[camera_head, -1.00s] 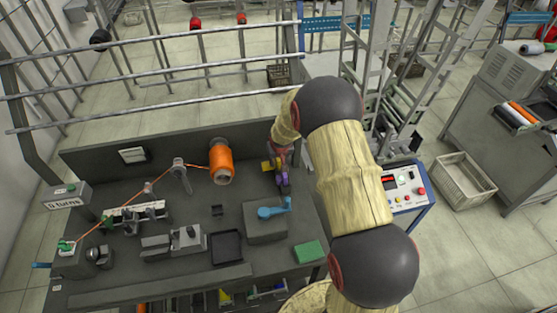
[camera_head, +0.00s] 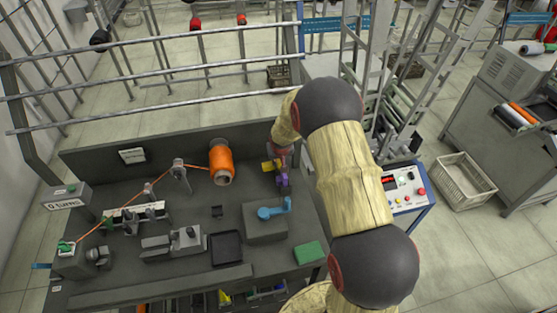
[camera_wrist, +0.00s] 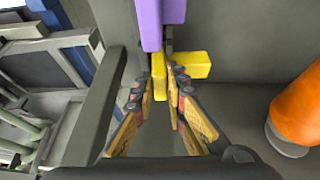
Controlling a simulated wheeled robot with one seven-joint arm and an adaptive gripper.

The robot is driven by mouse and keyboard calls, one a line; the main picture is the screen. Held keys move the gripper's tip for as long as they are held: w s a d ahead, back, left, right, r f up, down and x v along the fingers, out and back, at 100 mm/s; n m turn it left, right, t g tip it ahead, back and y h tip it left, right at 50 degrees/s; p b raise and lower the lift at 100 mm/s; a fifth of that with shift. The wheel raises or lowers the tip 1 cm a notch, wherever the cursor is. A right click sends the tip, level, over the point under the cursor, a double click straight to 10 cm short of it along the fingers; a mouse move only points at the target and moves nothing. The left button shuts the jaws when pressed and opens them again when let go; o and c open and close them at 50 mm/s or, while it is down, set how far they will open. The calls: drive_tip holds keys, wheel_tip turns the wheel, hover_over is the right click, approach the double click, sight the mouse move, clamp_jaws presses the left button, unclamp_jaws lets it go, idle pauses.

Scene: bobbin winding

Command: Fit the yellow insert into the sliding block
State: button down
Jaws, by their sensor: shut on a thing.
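The yellow insert (camera_wrist: 158,63) lies between the fingertips of my gripper (camera_wrist: 160,76), which is shut on it. In the wrist view, a yellow arm (camera_wrist: 192,66) extends to the right. A purple block (camera_wrist: 160,20) stands directly beyond the yellow; I cannot tell whether they touch or whether the purple part is the sliding block. In the head view, the yellow (camera_head: 267,166) shows left of my gripper, with the purple block (camera_head: 283,180) just below it. My arm and the small scale hide the exact fit.
An orange spool (camera_head: 221,162) stands left of my gripper, its thread running to guides at the left. A grey box with a blue lever (camera_head: 275,210) stands in front, near a green block (camera_head: 309,252) and a black tray (camera_head: 225,248). The bench's back wall (camera_head: 100,160) is close behind.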

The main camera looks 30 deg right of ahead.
drive_tip(key=shift+r, duration=0.1)
drive_tip(key=shift+w+a+r+p, duration=0.15)
drive_tip(key=shift+r+p, duration=0.95)
drive_tip(key=shift+r, duration=0.75)
drive_tip(key=shift+s+a+r+p, duration=0.1)
drive_tip(key=shift+r+p, duration=1)
drive_tip(key=shift+r, duration=0.7)
